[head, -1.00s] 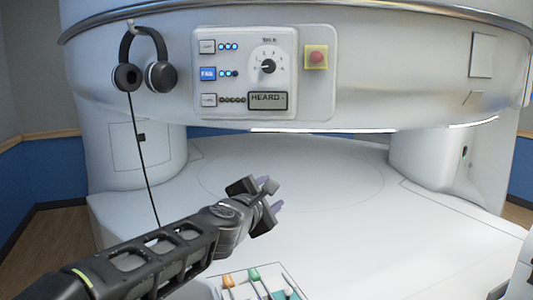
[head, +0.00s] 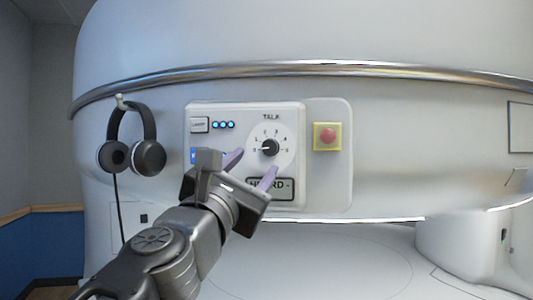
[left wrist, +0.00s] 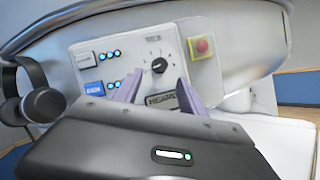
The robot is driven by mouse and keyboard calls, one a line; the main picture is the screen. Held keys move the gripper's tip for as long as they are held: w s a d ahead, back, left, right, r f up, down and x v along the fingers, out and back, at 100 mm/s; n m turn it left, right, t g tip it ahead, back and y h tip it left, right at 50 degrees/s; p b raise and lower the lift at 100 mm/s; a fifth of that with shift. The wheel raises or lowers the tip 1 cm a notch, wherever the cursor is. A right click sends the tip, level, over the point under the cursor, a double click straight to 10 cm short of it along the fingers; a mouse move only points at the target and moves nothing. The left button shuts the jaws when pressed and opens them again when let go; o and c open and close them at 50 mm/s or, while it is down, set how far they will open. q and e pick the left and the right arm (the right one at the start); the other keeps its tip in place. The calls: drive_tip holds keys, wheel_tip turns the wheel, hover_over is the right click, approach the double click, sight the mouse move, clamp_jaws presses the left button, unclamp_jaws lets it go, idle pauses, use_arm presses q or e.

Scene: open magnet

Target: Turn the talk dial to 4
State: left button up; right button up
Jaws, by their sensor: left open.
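The talk dial (head: 270,148) is a black knob on a white round scale with numbers, under the word TALK. Its pointer looks turned to the left, toward the low end of the scale. It also shows in the left wrist view (left wrist: 159,65). My left gripper (head: 252,168) is open and empty, with its purple fingertips in front of the panel, just below and left of the dial. In the left wrist view the two fingers (left wrist: 158,90) stand apart below the knob, not around it. My right gripper is not in view.
The control panel (head: 225,112) has lit buttons on its left and a HEARD display (head: 284,190), partly hidden by my gripper. A red button on a yellow square (head: 327,137) sits right of the dial. Black headphones (head: 148,157) hang at the left.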

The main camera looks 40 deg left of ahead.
sight(268, 150)
use_arm(q)
drive_tip(key=x, duration=0.7)
drive_tip(key=shift+w, duration=0.2)
drive_tip(key=shift+c, duration=0.6)
clamp_jaws()
